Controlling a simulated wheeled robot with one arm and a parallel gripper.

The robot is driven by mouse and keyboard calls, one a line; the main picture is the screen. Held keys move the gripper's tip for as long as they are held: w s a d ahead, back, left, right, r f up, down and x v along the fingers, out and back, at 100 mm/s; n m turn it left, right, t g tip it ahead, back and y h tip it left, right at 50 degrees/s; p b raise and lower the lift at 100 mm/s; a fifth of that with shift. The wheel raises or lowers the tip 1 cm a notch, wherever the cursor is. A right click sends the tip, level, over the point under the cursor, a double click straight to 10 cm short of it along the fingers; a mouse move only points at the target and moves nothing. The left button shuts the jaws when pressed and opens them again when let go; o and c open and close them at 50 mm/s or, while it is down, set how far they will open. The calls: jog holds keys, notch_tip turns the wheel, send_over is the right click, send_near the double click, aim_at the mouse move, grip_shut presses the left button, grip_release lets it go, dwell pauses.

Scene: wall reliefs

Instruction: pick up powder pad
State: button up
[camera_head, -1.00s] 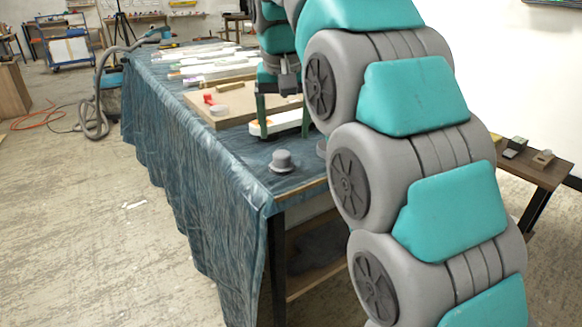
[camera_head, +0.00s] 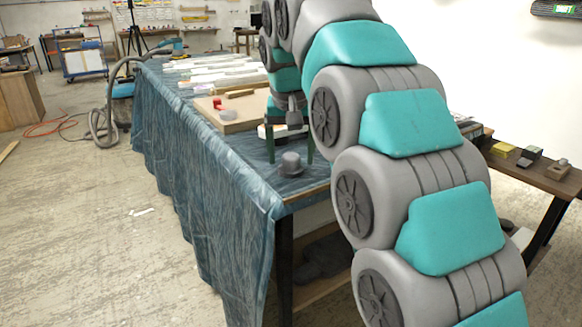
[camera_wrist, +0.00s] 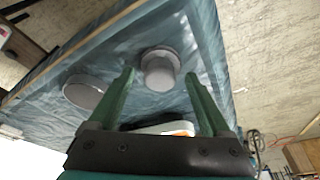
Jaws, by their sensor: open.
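The powder pad (camera_head: 291,165) looks like a grey knob with a wider round base, and it stands upright on the blue cloth near the table's front corner. In the wrist view the pad (camera_wrist: 160,72) lies between and just beyond the fingertips. My gripper (camera_head: 290,158) is open, pointing down, with its two green fingers on either side of the pad in the head view. In the wrist view my gripper (camera_wrist: 160,76) holds nothing. I cannot tell whether the fingers touch the pad.
A grey round thing (camera_wrist: 84,92) lies beside the pad on the cloth-covered table (camera_head: 205,165). A white object with orange (camera_wrist: 172,128) is close to the fingers. A board (camera_head: 232,120) with a red item is behind. A side table (camera_head: 535,175) stands right.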

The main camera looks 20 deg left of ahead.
jog(key=shift+f, duration=0.25)
jog(key=shift+c, duration=0.3)
grip_shut()
